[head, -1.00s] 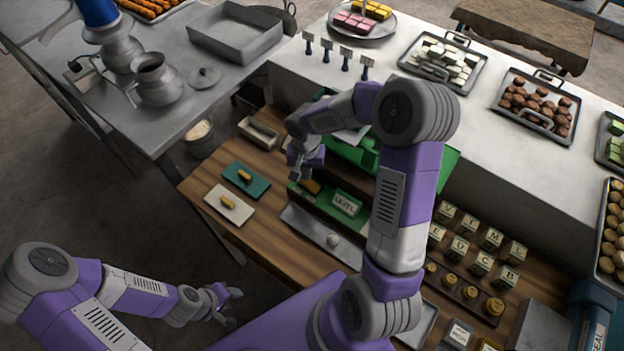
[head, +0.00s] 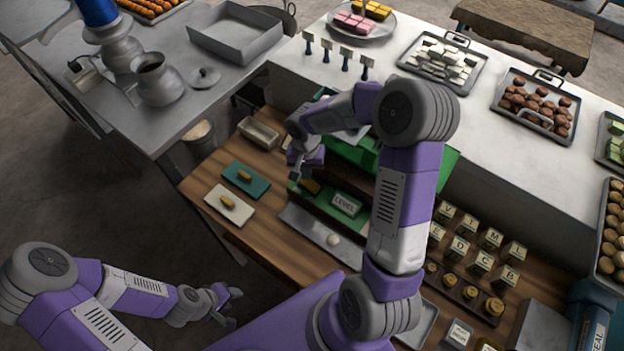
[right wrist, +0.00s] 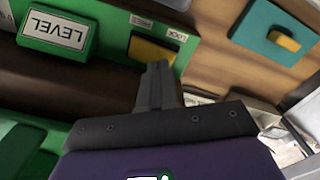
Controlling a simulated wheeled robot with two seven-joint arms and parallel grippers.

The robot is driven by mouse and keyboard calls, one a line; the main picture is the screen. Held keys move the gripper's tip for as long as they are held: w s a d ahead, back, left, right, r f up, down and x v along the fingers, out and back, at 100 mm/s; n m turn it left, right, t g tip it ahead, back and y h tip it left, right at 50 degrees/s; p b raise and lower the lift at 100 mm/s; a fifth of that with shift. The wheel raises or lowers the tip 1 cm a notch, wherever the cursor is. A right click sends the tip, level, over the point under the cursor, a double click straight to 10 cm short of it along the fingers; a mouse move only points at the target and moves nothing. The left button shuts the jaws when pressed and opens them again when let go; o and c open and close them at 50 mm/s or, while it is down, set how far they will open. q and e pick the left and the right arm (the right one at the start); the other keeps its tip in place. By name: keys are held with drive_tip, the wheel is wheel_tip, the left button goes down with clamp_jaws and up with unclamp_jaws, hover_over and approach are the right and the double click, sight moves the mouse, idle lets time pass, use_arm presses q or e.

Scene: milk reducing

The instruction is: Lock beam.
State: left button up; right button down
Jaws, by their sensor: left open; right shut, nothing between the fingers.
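A green scale-like device stands on the wooden table, its LEVEL plate (head: 345,204) facing up; the plate also shows in the right wrist view (right wrist: 57,33). Beside it is a yellow piece (right wrist: 150,50) with a small LOCK label (right wrist: 176,35) and a second small label. The yellow piece also shows in the head view (head: 310,186). My right gripper (head: 295,174) is shut and empty over this end of the device. In the right wrist view its fingertips (right wrist: 157,68) are right by the yellow piece; contact cannot be told. My left gripper (head: 233,306) is open and empty, low at the left, away from the table.
A teal mat (head: 262,186) and a white mat (head: 217,194), each with a yellow piece, lie left of the device. A metal tray (head: 300,222) lies before it. Lettered blocks (head: 485,262) stand at the right. The white counter (head: 400,95) rises behind.

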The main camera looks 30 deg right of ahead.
sight(307, 183)
drive_tip(key=shift+f+b, duration=1.2)
idle(1.1)
drive_tip(key=shift+w+d+f+b, duration=0.1)
drive_tip(key=shift+w+f+b, duration=0.05)
drive_tip(key=shift+f+b, duration=0.2)
drive_tip(key=shift+r+p, duration=2.3)
drive_tip(key=shift+r, duration=1.3)
drive_tip(key=shift+s, duration=0.2)
